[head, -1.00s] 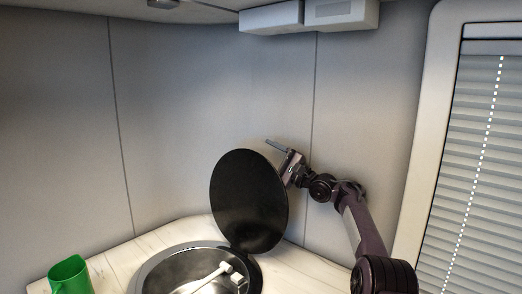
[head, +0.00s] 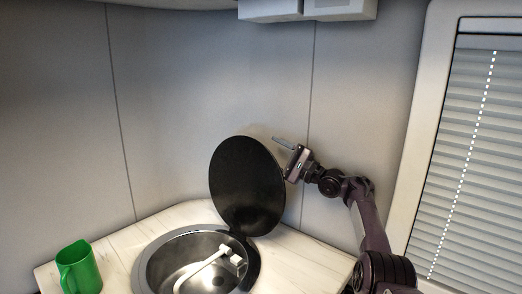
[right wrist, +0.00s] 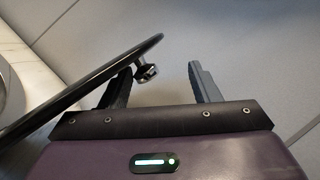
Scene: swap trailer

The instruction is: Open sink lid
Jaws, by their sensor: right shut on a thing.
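The round black sink lid (head: 247,187) stands raised, nearly upright, at the back right rim of the round sink (head: 150,262). The basin is uncovered, with a white faucet (head: 205,268) lying across it. In the right wrist view the lid's dark edge (right wrist: 90,85) slants past the left finger, and a small metal knob (right wrist: 147,72) shows between the fingers (right wrist: 163,85). The exact contact is hard to see. My left gripper is out of view.
A green pitcher (head: 80,270) stands on the pale wooden counter (head: 118,253) left of the sink. Grey walls (head: 200,100) close behind the lid. A window with a blind (head: 470,150) is at the right. A white unit (head: 340,10) hangs above.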

